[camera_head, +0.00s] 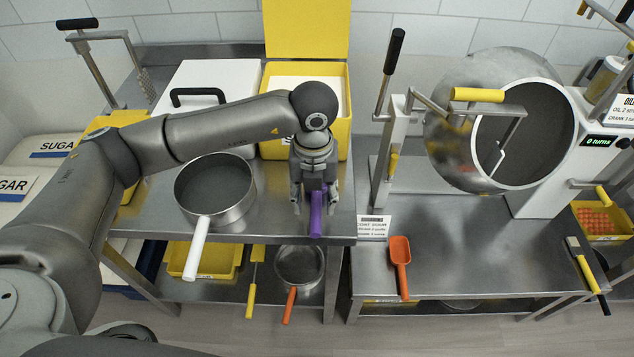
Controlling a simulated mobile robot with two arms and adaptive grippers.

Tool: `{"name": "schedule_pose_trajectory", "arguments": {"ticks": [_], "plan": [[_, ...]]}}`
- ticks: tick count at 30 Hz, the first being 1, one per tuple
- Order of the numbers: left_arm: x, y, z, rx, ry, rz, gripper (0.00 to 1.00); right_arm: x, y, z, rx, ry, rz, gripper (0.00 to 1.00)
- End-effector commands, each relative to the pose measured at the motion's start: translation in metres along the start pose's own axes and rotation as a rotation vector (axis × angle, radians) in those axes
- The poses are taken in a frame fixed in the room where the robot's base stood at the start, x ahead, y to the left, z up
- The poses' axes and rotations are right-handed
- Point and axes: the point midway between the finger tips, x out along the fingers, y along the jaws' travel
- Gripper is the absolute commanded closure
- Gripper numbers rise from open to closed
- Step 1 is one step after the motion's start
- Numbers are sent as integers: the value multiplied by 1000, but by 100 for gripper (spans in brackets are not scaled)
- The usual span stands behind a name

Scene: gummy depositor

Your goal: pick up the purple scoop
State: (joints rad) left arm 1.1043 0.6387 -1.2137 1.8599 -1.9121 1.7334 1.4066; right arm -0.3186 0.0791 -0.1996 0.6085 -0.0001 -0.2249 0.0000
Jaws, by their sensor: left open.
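The purple scoop (317,214) lies at the front edge of the left steel table, its handle pointing toward me. Its upper part is hidden by my left gripper (315,200). My left arm reaches in from the left, and the gripper points down over the scoop. Its fingers are apart, one on each side of the purple handle. I cannot tell whether they touch it. My right gripper is not in view.
A steel pot (215,190) with a white handle stands left of the gripper. A yellow bin (345,110) stands close behind it. An orange scoop (400,262) lies on the right table's left part, near a lever press (386,150). A steel drum machine (455,150) stands further right.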

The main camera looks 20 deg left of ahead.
Motion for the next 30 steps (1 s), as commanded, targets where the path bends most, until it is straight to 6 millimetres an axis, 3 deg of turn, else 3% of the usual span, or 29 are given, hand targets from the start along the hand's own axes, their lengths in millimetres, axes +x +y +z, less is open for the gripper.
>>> {"name": "schedule_pose_trajectory", "arguments": {"ticks": [6, 10, 19, 30], "plan": [[28, -2, -4, -1, 5, 2, 54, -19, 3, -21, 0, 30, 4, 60], [45, -3, -3, 0, 3, 1, 54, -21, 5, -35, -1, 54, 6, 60], [50, -3, -2, 1, 1, -1, 56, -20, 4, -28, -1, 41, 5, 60], [49, -3, -2, 1, 1, -1, 100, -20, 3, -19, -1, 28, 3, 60]]}}
